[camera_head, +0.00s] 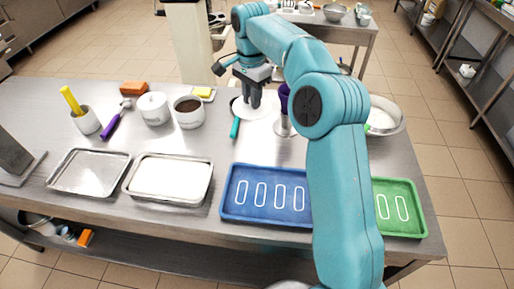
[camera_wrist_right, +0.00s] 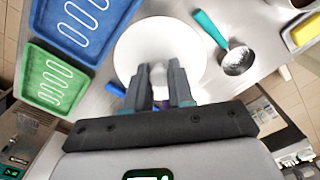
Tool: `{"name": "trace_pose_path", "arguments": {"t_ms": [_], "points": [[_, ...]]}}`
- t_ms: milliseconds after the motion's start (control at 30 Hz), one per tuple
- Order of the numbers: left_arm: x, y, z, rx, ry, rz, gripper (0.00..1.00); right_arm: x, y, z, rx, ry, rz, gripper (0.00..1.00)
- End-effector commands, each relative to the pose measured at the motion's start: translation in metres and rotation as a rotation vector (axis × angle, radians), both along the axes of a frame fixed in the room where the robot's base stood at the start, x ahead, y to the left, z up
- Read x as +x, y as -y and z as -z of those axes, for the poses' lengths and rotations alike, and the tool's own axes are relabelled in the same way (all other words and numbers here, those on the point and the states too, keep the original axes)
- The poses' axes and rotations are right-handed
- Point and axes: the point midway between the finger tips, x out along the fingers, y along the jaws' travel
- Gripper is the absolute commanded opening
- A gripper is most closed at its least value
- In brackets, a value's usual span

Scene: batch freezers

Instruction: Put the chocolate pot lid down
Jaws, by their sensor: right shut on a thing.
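The white round lid (camera_head: 262,112) is right of the open white pot with brown chocolate (camera_head: 189,112), over the back of the steel table. My right gripper (camera_head: 254,104) is above the lid, pointing down, shut on its knob. In the right wrist view the lid (camera_wrist_right: 195,50) lies flat beyond the fingertips (camera_wrist_right: 160,84), with the knob between them. I cannot tell whether the lid touches the table. My left gripper is not in view.
A scoop with a teal handle (camera_head: 235,128) lies close by the lid; it also shows in the right wrist view (camera_wrist_right: 211,29). A lidded white pot (camera_head: 153,108), a yellow block on a dish (camera_head: 203,92), a blue tray (camera_head: 232,205) and a green tray (camera_head: 408,226) stand around.

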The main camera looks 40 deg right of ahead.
Motion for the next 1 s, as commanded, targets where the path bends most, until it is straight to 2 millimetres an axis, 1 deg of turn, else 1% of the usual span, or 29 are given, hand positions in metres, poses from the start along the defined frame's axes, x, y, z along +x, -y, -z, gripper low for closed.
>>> {"name": "trace_pose_path", "arguments": {"t_ms": [33,67,167,267,333,500,600,700,867,1000], "points": [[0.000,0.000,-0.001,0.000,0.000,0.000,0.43,-0.002,0.008,-0.003,0.001,0.000,0.052,0.00],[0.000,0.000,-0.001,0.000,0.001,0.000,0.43,-0.003,0.011,-0.003,0.002,0.000,0.077,0.00],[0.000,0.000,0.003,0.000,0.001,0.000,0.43,-0.005,0.015,0.008,0.004,-0.004,0.117,0.00],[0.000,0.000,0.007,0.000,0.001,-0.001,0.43,-0.006,0.015,0.034,0.005,-0.007,0.120,0.00],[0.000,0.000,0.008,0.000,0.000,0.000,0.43,-0.006,0.015,0.055,0.005,-0.006,0.119,0.00],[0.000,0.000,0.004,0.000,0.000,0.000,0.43,-0.004,0.015,0.103,0.004,-0.007,0.117,0.00],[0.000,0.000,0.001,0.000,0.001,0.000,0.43,-0.003,0.016,0.127,0.003,-0.005,0.117,0.00],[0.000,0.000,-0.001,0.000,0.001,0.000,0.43,-0.002,0.016,0.142,0.003,-0.002,0.118,0.00],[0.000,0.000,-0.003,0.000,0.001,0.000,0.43,-0.002,0.017,0.157,0.003,-0.002,0.118,0.00],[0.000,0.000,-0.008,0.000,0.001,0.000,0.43,-0.002,0.017,0.180,0.003,-0.003,0.117,0.00]]}}
